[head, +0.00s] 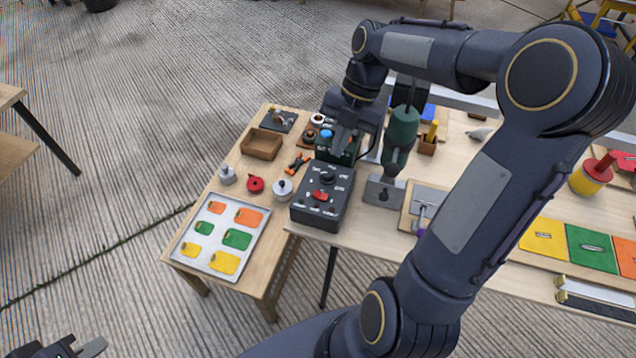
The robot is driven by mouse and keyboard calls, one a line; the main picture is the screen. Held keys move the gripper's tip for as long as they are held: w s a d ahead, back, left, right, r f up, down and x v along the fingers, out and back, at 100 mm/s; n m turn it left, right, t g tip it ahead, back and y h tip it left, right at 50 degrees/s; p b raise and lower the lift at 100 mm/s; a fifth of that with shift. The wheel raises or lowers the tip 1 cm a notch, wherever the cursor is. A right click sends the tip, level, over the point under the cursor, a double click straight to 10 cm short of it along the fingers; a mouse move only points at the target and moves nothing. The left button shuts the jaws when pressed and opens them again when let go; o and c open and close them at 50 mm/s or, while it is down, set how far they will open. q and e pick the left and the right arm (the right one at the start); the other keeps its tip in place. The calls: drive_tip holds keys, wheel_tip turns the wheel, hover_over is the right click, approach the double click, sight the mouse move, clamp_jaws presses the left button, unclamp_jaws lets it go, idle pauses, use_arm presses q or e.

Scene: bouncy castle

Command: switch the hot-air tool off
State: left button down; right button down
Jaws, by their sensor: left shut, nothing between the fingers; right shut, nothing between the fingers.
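The hot-air tool (402,132) is dark green and stands upright in a grey metal stand (384,191) on the table. A black control box (320,208) with a red switch (320,195), dark knobs and white markings sits in front and to its left; I cannot read the switch's position. My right gripper (340,146) is shut and empty, pointing down over a dark green box (335,156) with a blue button, behind the control box. Contact is unclear. My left gripper (88,350) is shut and empty, partly cut off at the lower left, far from the table.
A tray (215,232) of coloured tags lies at the table's front left. Small weights, including a red one (255,185), and a wooden box (262,144) stand behind it. Coloured panels (590,248) lie at the right. My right arm covers much of the table's middle.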

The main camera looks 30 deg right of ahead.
approach(314, 195)
drive_tip(key=shift+s+a+f, duration=0.2)
drive_tip(key=shift+s+f, duration=0.3)
drive_tip(key=shift+f, duration=0.05)
drive_tip(key=shift+s+a+f, duration=0.2)
drive_tip(key=shift+s+f, duration=0.3)
drive_tip(key=shift+f, duration=0.05)
drive_tip(key=f, duration=0.1)
drive_tip(key=w+a+f, duration=0.1)
drive_tip(key=f, duration=0.1)
drive_tip(key=shift+w+a, duration=0.1)
drive_tip(key=shift+w, duration=0.05)
drive_tip(key=shift+w+a+f, duration=0.1)
drive_tip(key=shift+w+f, duration=0.05)
drive_tip(key=shift+f, duration=0.35)
drive_tip(key=shift+w+a+f+g+h, duration=0.3)
drive_tip(key=shift+a+g, duration=0.05)
drive_tip(key=shift+g, duration=0.05)
drive_tip(key=shift+d, duration=0.1)
drive_tip(key=shift+s, duration=0.1)
drive_tip(key=shift+d, duration=0.1)
